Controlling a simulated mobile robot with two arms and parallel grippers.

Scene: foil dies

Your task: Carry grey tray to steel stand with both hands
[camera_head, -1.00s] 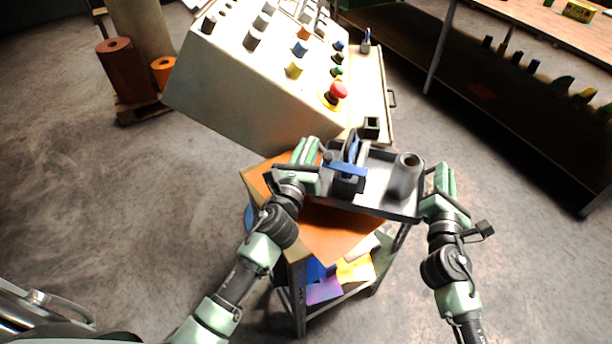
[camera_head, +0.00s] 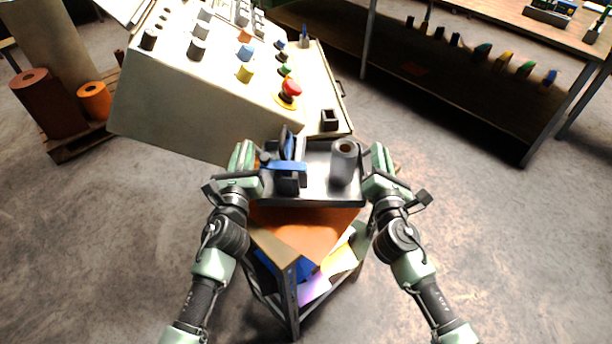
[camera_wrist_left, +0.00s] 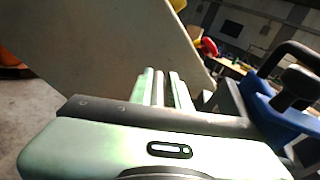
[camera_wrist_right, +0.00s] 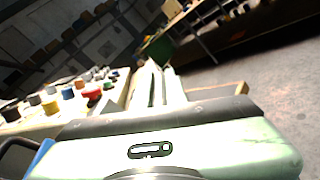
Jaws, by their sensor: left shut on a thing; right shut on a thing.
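The grey tray (camera_head: 318,197) is held between my two grippers above a small cart with an orange-brown top (camera_head: 305,228). A blue and black tape-dispenser-like tool (camera_head: 288,168) and a grey roll (camera_head: 344,163) stand on the tray. My left gripper (camera_head: 243,160) is shut on the tray's left side. My right gripper (camera_head: 379,162) is shut on its right side. The wrist views show the fingers, left (camera_wrist_left: 160,88) and right (camera_wrist_right: 158,85), but the gripped tray edges are hidden there. I cannot clearly make out a steel stand.
A beige control console (camera_head: 190,105) with a red button (camera_head: 290,90) stands just behind the tray. A wooden workbench (camera_head: 500,20) is at the back right. Brown (camera_head: 48,103) and orange (camera_head: 94,101) rolls stand on a pallet at left. The floor at right is clear.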

